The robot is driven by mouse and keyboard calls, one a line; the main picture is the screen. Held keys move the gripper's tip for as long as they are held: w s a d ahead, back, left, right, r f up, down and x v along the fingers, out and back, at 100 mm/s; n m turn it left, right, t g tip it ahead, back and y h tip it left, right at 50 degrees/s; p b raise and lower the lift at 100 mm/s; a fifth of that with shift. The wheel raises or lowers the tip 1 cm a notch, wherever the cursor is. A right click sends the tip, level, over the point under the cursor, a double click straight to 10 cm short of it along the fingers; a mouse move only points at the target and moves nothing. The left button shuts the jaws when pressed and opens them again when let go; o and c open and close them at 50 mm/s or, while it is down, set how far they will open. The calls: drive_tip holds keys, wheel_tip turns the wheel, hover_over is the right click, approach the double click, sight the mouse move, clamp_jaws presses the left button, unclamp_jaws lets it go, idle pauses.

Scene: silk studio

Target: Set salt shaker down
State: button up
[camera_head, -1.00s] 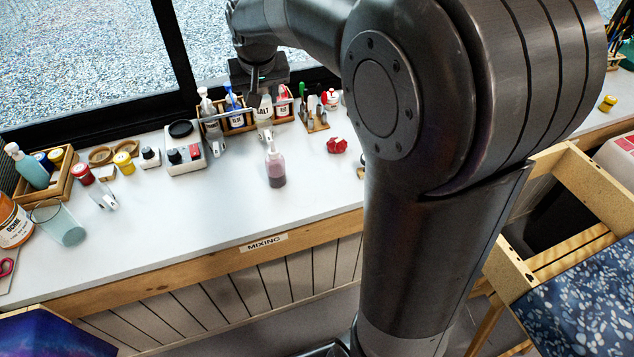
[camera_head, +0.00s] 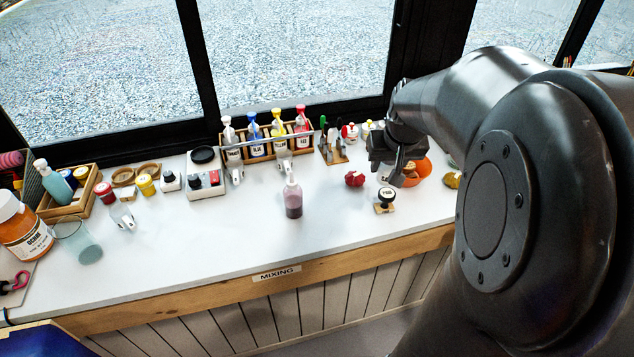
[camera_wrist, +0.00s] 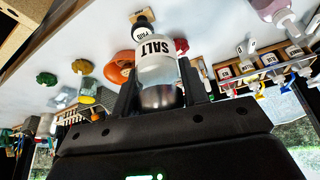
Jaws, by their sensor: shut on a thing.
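The salt shaker (camera_wrist: 158,68), a pale bottle with a black SALT label and a shiny metallic end, is between my two fingers in the wrist view. My gripper (camera_wrist: 158,88) is shut on it. In the head view my gripper (camera_head: 394,172) is over the right part of the white mixing counter (camera_head: 240,235), at the end of my outstretched arm. The shaker is mostly hidden by the gripper there. I cannot tell whether its end touches the counter.
A black-knobbed stamp (camera_head: 385,199) stands just in front of my gripper. An orange bowl (camera_head: 424,167) is close on its right, and a crumpled red thing (camera_head: 355,178) on its left. A pink bottle (camera_head: 292,198) and a bottle rack (camera_head: 262,150) are further left.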

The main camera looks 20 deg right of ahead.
drive_tip(key=w+a+f, duration=0.2)
drive_tip(key=a+f, duration=0.1)
drive_tip(key=f, duration=0.1)
drive_tip(key=w+a+f, duration=0.3)
drive_tip(key=f, duration=0.1)
drive_tip(key=w+a+f, duration=0.2)
drive_tip(key=a+f, duration=0.1)
drive_tip(key=f, duration=0.2)
drive_tip(key=shift+w, duration=0.15)
drive_tip(key=shift+f, duration=2)
drive_tip(key=shift+f, duration=0.15)
drive_tip(key=o, duration=1.1)
drive_tip(key=shift+c, duration=0.2)
